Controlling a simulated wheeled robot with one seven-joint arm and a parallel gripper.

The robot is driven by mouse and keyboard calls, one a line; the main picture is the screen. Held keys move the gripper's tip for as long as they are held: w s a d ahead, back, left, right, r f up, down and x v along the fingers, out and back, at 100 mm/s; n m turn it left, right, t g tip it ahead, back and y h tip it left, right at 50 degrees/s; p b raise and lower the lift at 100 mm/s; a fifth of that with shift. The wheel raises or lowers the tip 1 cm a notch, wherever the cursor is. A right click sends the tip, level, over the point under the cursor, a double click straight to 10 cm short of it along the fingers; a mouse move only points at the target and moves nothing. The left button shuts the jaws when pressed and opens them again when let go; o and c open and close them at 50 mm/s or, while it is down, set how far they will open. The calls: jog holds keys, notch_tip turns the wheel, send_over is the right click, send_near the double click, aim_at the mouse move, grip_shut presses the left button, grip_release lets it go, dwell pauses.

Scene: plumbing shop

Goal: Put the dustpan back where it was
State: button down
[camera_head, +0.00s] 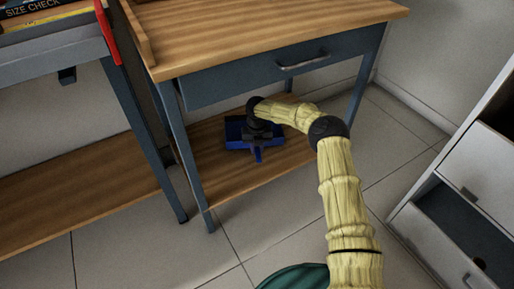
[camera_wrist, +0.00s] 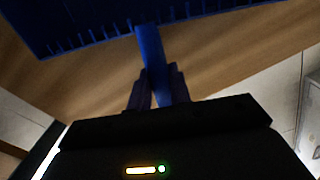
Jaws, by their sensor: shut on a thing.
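The blue dustpan (camera_head: 238,134) is at the lower wooden shelf (camera_head: 229,190) of the workbench, under the drawer. My arm reaches in below the tabletop, and my gripper (camera_head: 257,143) is at the dustpan, covering part of it. In the wrist view the dustpan's dark blue pan (camera_wrist: 85,22) shows at the top left. Its blue handle runs down between the fingers of my gripper (camera_wrist: 154,88), which is shut on it. Wooden shelf surface shows behind the pan. I cannot tell whether the pan touches the shelf.
The wooden tabletop (camera_head: 260,32) and its blue drawer (camera_head: 262,80) are just above my arm. A blue front leg (camera_head: 190,160) stands left of the dustpan. Another bench with a low shelf (camera_head: 80,190) is at left, and a white drawer cabinet (camera_head: 440,240) at right.

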jog(key=shift+f, duration=0.25)
jog(key=c, duration=1.2)
grip_release()
jog(key=shift+r+p, duration=2.25)
jog(key=shift+r, duration=1.55)
